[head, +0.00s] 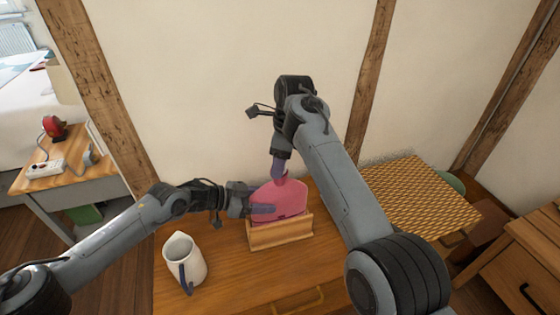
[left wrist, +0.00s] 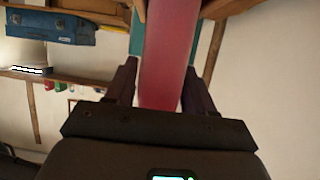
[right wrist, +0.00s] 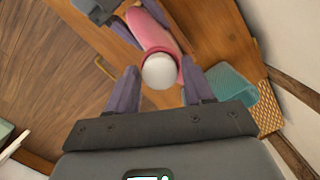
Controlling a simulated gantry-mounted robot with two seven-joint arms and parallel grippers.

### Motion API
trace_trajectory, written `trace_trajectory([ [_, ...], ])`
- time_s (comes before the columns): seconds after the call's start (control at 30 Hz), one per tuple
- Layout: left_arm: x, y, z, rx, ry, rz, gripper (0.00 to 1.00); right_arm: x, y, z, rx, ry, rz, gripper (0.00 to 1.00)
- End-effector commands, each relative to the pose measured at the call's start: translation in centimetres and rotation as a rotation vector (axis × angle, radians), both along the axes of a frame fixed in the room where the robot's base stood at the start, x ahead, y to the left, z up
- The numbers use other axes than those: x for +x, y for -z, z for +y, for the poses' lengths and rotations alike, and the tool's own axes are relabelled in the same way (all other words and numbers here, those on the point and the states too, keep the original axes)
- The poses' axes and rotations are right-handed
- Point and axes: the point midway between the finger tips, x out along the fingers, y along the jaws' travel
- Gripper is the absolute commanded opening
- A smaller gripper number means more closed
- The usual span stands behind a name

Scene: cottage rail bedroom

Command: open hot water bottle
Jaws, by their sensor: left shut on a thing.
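The pink hot water bottle (head: 284,197) stands upright in a wooden holder (head: 282,236) on the wooden table. My left gripper (head: 262,207) is shut on its body from the left side. In the left wrist view the pink body (left wrist: 167,50) lies between the two fingers. My right gripper (head: 281,166) points down at the top of the bottle. In the right wrist view its open fingers (right wrist: 160,76) stand on either side of the round white cap (right wrist: 160,71), with gaps showing. The cap is hidden in the head view.
A white jug (head: 184,262) stands on the table at the left front. A yellow patterned mat (head: 420,200) lies at the right, with a ribbed teal thing (right wrist: 235,86) beside it. The wall is close behind the bottle. The table's front left is clear around the jug.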

Motion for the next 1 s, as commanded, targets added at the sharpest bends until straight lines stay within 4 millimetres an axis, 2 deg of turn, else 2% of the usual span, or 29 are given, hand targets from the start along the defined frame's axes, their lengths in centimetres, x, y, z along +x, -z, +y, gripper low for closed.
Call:
trace_trajectory([
  [0.03, 0.0, 0.0, 0.0, 0.001, 0.000, 0.001, 0.00, 0.0, 0.0, 0.0, 0.000, 0.000, 0.000, 0.60],
  [0.07, 0.0, 0.0, 0.0, 0.001, 0.000, 0.001, 0.00, 0.0, 0.0, 0.0, 0.000, 0.001, 0.000, 0.64],
  [0.27, 0.0, 0.0, 0.0, 0.001, 0.000, 0.001, 0.00, 0.0, 0.0, 0.0, 0.000, 0.001, 0.000, 0.64],
  [0.3, 0.0, 0.0, 0.0, 0.001, 0.000, 0.001, 0.00, 0.0, 0.0, 0.0, 0.000, 0.002, 0.000, 0.70],
  [0.47, 0.0, 0.0, 0.0, 0.001, 0.000, 0.001, 0.00, 0.0, -0.9, 0.0, -0.009, 0.069, 0.001, 0.70],
  [0.57, 0.0, 0.0, 0.0, 0.001, 0.000, 0.001, 0.00, -0.2, -2.3, 0.0, -0.021, 0.199, 0.006, 0.70],
  [0.8, 0.0, 0.0, 0.0, 0.001, 0.000, 0.001, 0.00, -0.9, -7.3, -0.1, -0.037, 0.686, 0.008, 0.70],
  [1.0, 0.0, 0.1, 0.0, 0.001, 0.000, 0.001, 0.00, -1.6, -10.5, -0.1, -0.017, 1.024, 0.002, 0.70],
])
